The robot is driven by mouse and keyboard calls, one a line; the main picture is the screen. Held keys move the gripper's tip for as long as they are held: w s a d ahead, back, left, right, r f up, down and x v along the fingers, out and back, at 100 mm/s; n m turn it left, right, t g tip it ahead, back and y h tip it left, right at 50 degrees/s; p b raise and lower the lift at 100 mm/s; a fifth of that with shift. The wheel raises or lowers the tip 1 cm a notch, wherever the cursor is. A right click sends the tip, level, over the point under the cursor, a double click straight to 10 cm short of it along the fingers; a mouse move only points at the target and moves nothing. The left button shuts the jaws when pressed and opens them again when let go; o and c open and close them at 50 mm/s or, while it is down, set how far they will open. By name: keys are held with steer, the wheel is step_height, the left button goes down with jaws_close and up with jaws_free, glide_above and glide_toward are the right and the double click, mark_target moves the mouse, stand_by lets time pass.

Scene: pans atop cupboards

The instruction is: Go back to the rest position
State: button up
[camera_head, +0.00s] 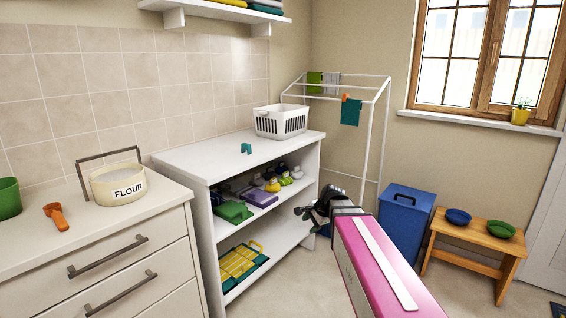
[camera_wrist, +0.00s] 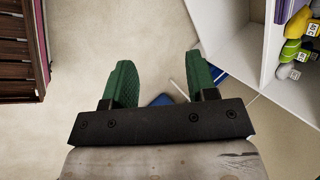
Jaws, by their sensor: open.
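My gripper (camera_head: 310,211) is at the end of my pink and white arm, in front of the open white shelf unit in the head view. In the wrist view my gripper (camera_wrist: 161,80) shows two green fingers spread apart with nothing between them. Beige floor lies beyond the fingers. A blue object shows partly behind the right finger in the wrist view; most of it is hidden.
A drawer counter with a flour tin (camera_head: 118,184) stands left. A blue bin (camera_head: 405,222) and wooden bench (camera_head: 470,229) stand right. A drying rack (camera_head: 377,135) is behind.

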steer(key=s+d+f+n+g+h, duration=0.2)
steer(key=s+d+f+n, duration=0.2)
steer(key=s+f+n, duration=0.1)
steer(key=s+d+f+n+g+h, duration=0.1)
steer(key=s+d+f+n+h, duration=0.1)
steer(key=s+d+f+n, duration=0.2)
steer(key=s+f+n, duration=0.2)
steer(key=s+f, duration=0.2)
steer(key=s, duration=0.2)
steer(key=shift+s+f+n+g+h, duration=0.15)
steer(key=shift+f+n+g+h, duration=0.15)
steer(key=shift+g, duration=0.1)
steer(key=shift+o, duration=0.5)
steer(key=shift+r, duration=0.1)
